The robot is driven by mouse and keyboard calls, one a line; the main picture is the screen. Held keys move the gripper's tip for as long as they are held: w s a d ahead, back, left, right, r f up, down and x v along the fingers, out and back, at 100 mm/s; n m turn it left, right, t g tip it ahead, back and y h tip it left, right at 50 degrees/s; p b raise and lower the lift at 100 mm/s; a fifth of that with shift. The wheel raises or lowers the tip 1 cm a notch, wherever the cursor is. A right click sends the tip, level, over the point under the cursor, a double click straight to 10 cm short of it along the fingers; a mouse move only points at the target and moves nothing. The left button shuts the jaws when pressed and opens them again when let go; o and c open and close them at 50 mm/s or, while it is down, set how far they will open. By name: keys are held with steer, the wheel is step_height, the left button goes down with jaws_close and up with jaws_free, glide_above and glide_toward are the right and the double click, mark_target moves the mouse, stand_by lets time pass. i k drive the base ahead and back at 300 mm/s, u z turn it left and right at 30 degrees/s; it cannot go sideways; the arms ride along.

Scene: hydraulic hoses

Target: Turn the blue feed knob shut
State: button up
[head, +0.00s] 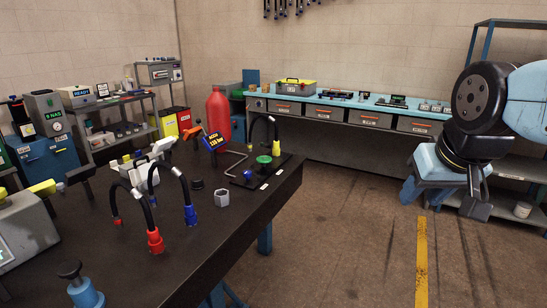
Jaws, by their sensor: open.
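A small blue knob (247,175) shows on a dark plate (278,177) near the right end of the black workbench. A green round knob (264,160) sits just behind it on the same plate. The picture is too small to tell the blue knob's turned position. My gripper (443,203) hangs at the right, over the floor and well away from the bench. Its fingers are apart with nothing between them.
Black hoses with red (155,240) and blue (190,214) ends stand on the workbench left of the plate. A grey cup (222,198) and a red bottle (218,115) are nearby. Floor between bench and arm is clear, with a yellow stripe (422,262).

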mark_target(247, 173)
steer(key=u, duration=0.2)
steer(key=i, duration=1.1)
steer(key=u, duration=0.65)
steer(key=k, duration=0.7)
steer(key=u, duration=0.2)
steer(key=i, duration=0.8)
steer(key=z, duration=0.1)
